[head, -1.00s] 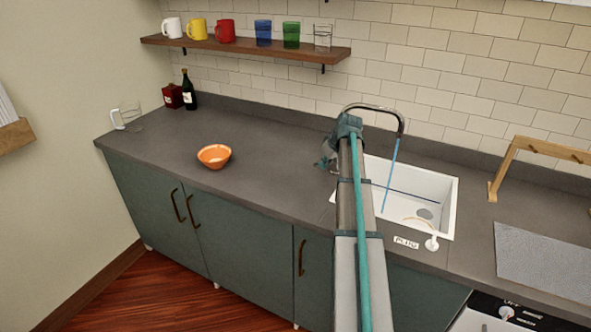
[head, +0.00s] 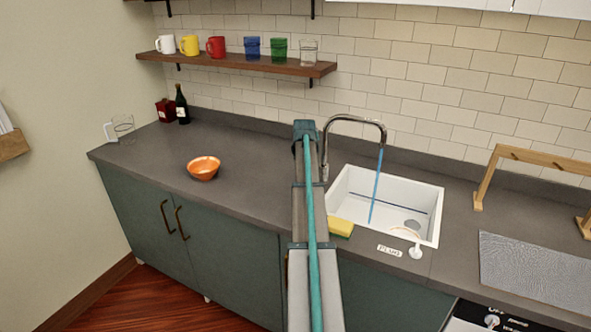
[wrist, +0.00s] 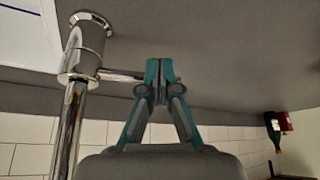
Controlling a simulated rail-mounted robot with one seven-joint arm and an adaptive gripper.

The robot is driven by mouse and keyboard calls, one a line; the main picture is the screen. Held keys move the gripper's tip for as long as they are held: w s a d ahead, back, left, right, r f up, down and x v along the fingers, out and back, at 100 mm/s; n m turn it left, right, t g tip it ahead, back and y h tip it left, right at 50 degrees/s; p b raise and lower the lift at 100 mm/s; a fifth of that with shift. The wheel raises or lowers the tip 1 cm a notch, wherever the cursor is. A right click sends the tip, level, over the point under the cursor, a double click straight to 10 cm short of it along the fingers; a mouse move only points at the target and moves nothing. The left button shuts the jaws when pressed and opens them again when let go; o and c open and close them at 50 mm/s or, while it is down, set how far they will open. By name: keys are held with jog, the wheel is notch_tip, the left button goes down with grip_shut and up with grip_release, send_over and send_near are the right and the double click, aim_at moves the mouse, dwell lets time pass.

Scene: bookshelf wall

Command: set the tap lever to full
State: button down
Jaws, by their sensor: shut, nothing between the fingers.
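The chrome tap (head: 355,119) arches over the white sink (head: 433,215), and a blue stream of water (head: 376,187) runs from its spout. In the wrist view the tap's body (wrist: 87,45) stands at the left with its short lever (wrist: 120,76) pointing right. My gripper (wrist: 158,68) is shut and empty, with its fingers close by the lever's free end; I cannot tell whether they touch it. In the head view my arm hides the gripper and the lever.
A yellow sponge (head: 341,227) lies at the sink's left front edge, and a plug (head: 415,250) on a chain at the front. An orange bowl (head: 204,168) stands on the counter at left. A wooden rack (head: 487,180) stands at right. The counter between bowl and sink is largely clear.

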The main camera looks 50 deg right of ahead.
jog(key=shift+w+d+r, duration=0.1)
jog(key=shift+w+d, duration=0.05)
jog(key=shift+w, duration=0.05)
dwell(0.4)
jog(key=a, duration=0.1)
jog(key=s+a, duration=0.1)
jog(key=s+a+f, duration=0.1)
jog(key=shift+s+a, duration=0.1)
jog(key=shift+a, duration=0.3)
jog(key=b+v, duration=0.2)
jog(key=v, duration=0.8)
jog(key=shift+w+a, duration=0.25)
